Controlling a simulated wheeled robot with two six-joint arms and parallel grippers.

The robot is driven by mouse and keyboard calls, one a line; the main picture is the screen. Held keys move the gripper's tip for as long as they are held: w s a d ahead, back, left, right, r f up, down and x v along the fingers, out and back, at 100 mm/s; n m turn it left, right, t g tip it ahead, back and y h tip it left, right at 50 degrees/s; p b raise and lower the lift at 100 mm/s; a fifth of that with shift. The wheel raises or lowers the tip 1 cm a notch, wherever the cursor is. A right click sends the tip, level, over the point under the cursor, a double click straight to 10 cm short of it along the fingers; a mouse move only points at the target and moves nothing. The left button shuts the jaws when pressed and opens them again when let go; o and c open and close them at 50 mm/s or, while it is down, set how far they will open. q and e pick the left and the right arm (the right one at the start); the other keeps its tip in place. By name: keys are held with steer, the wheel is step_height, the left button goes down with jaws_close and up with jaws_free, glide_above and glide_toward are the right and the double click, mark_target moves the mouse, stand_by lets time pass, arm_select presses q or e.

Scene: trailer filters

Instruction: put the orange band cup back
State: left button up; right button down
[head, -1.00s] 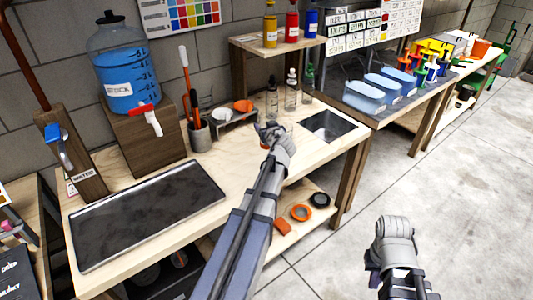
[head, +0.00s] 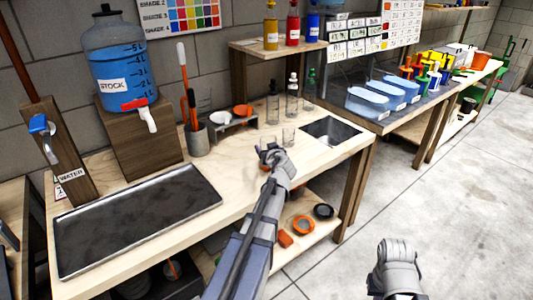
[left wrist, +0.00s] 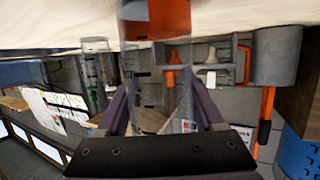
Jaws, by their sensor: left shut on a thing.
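The orange band cup (left wrist: 155,88) is a clear cup with a wide orange band, seen close up in the left wrist view. My left gripper (left wrist: 158,112) is shut on it, with one finger on each side. In the head view my left gripper (head: 268,154) is over the pale wooden bench, left of the sink; the held cup is hard to make out there.
A grey rack (head: 232,122) holding white and orange pieces stands at the bench's back, beside a tool pot (head: 198,140). Clear bottles (head: 292,100) stand right of it. A dark tray (head: 135,220) fills the left; a sink (head: 332,130) is at right. Bare wood lies between.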

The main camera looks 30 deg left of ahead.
arm_select(q)
steer(key=shift+r, duration=0.1)
steer(key=shift+f, duration=0.3)
steer(key=o, duration=1.6)
steer(key=shift+r, duration=0.15)
steer(key=shift+c, duration=0.2)
steer(key=shift+r, duration=0.2)
steer(key=p+v, duration=0.3)
steer(key=v, duration=0.9)
steer(key=shift+p, duration=0.35)
